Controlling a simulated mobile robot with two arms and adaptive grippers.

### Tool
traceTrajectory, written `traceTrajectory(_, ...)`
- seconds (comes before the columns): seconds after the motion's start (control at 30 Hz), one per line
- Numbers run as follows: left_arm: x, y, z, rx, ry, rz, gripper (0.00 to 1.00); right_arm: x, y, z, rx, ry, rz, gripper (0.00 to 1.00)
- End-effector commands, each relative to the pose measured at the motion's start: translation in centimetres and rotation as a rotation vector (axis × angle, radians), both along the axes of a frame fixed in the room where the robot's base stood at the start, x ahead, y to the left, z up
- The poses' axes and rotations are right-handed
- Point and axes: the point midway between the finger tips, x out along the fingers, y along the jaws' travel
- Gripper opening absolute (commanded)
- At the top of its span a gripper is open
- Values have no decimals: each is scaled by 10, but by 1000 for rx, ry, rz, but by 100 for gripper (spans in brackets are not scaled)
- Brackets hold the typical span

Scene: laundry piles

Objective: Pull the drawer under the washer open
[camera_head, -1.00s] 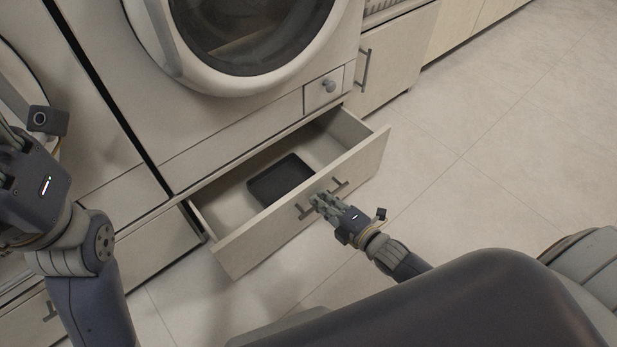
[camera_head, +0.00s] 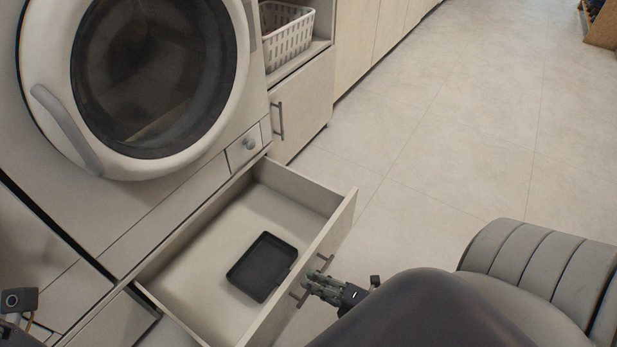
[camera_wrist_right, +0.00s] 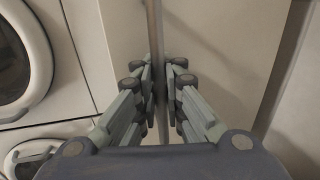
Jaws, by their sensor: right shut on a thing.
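The drawer (camera_head: 206,262) under the washer (camera_head: 155,75) stands well out from the cabinet in the head view, with its inside exposed. A dark flat tray (camera_head: 263,266) lies on its floor. My right gripper (camera_head: 311,283) is at the drawer's front, at the bar handle (camera_head: 325,263). In the right wrist view the fingers (camera_wrist_right: 159,85) are closed on both sides of the thin handle bar (camera_wrist_right: 155,40). Part of the handle is hidden behind the fingers in the head view. Only a small part of my left arm shows at the lower left; its fingers are not visible.
A cabinet door with a handle (camera_head: 278,120) stands right of the washer, below a white laundry basket (camera_head: 286,37).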

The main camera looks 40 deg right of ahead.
Motion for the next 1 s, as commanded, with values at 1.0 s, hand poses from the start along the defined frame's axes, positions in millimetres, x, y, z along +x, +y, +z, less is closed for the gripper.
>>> traceTrajectory(1.0,0,0,0,1,1,0,40,-36,-13,7,0,4,-1,28)
